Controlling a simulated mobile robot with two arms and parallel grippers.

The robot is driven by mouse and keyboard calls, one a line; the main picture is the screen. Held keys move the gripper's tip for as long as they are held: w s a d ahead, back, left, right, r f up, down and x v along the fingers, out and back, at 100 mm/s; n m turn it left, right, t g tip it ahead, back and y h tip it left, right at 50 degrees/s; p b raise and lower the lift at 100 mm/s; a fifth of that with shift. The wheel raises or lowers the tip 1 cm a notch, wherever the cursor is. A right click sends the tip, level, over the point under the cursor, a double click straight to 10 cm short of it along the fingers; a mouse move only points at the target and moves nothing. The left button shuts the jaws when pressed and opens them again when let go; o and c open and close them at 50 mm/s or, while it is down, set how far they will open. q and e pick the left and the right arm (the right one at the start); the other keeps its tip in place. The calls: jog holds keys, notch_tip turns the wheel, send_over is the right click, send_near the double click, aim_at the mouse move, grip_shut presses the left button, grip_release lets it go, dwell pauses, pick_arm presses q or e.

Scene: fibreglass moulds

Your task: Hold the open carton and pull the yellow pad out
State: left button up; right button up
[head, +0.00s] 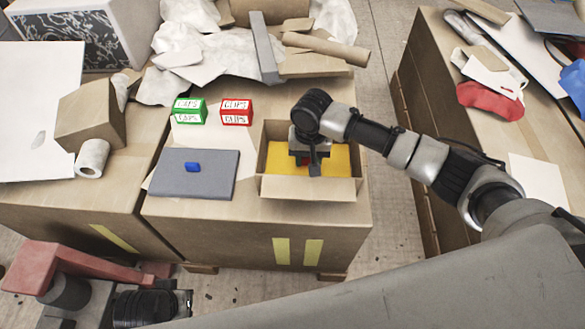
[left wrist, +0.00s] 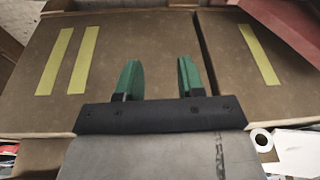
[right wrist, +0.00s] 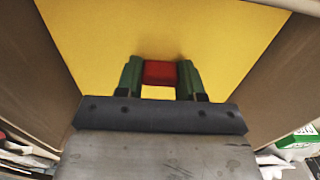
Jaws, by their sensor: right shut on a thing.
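The open carton (head: 310,188) stands at the right front of the middle cardboard box, with its flaps up. The yellow pad (head: 338,158) lies inside it and fills most of the right wrist view (right wrist: 160,28). My right gripper (head: 307,168) reaches down into the carton. In the right wrist view its green fingers are closed on a red tab (right wrist: 160,72) at the pad. Whether the pad is lifted off the carton floor I cannot tell. My left gripper (left wrist: 157,75) is open and empty, facing the big box's taped front, away from the carton.
Left of the carton lie a grey board (head: 215,180) with a blue piece (head: 192,167), a green box (head: 189,111) and a red box (head: 236,112). Scraps and a grey bar (head: 264,45) clutter the back. A gap separates the right-hand box (head: 430,90).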

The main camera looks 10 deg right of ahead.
pick_arm(q)
jog(key=w+d+r+m+t, duration=0.3)
jog(key=w+d+m, duration=0.1)
jog(key=w+m, duration=0.15)
jog(key=m+t+h, duration=0.5)
jog(key=m+h, duration=0.6)
jog(key=m, duration=0.9)
send_near(275, 189)
jog(key=shift+n, duration=0.25)
jog(key=shift+x, duration=5.1)
jog(key=shift+f, duration=0.1)
grip_shut()
jog(key=shift+f, duration=0.1)
